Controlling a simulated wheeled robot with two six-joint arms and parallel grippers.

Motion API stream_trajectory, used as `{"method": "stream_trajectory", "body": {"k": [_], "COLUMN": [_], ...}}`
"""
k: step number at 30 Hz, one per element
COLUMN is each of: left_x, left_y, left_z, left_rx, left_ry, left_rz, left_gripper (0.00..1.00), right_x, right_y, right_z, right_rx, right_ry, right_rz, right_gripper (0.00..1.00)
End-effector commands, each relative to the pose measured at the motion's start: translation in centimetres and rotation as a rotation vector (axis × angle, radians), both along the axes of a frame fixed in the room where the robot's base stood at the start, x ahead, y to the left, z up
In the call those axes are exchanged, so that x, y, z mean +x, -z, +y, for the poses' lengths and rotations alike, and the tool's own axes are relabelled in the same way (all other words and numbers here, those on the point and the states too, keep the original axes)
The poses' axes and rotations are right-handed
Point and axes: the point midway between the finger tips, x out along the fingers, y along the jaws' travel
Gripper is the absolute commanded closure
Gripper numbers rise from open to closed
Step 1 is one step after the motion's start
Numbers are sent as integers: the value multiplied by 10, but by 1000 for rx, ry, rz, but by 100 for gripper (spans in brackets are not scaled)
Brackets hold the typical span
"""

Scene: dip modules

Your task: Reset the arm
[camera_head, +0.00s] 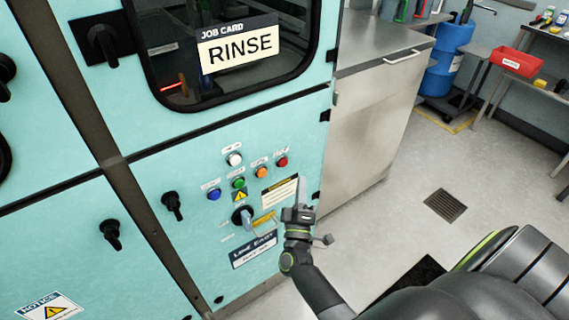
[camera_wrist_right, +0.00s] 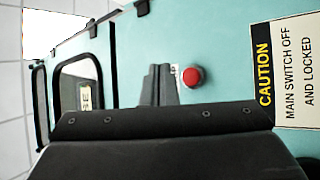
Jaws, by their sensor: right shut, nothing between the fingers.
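My right gripper (camera_head: 301,192) is in front of the teal cabinet's control panel (camera_head: 225,255), to the right of the caution label. Its fingers are shut with nothing between them, and they also show in the right wrist view (camera_wrist_right: 158,85) pointing toward the panel beside a red button (camera_wrist_right: 191,77). In the head view the red button (camera_head: 282,161) sits at the right end of several coloured buttons, above the gripper. A rotary switch (camera_head: 243,216) is left of the gripper. My left gripper is out of view.
A window with a RINSE card (camera_head: 238,48) is above the panel. A steel cabinet (camera_head: 375,125) stands to the right. A blue drum (camera_head: 447,60) and a red bin (camera_head: 517,61) are at the back right. The floor around the drain (camera_head: 446,205) is clear.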

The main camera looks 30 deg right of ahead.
Motion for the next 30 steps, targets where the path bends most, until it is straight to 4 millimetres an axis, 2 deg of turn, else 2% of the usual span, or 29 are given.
{"method": "stream_trajectory", "body": {"k": [10,14,17,19,23,24,26,27,29,30], "left_x": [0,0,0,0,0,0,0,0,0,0], "left_y": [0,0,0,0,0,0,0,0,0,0], "left_z": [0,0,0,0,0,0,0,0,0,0], "left_rx": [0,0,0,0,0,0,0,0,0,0], "left_ry": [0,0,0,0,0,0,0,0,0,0], "left_rz": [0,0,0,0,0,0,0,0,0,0], "left_gripper": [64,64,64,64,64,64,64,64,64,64], "right_x": [0,1,-2,-9,-35,-46,-67,-83,-110,-130], "right_y": [2,27,70,109,185,209,244,266,299,320], "right_z": [0,5,12,19,28,30,33,35,36,36], "right_rx": [3,45,132,223,430,501,613,688,805,884], "right_ry": [-7,-80,-192,-277,-388,-408,-423,-422,-407,-386], "right_rz": [4,45,122,197,357,409,488,541,621,673], "right_gripper": [100,100,100,100,100,100,100,100,100,100]}}
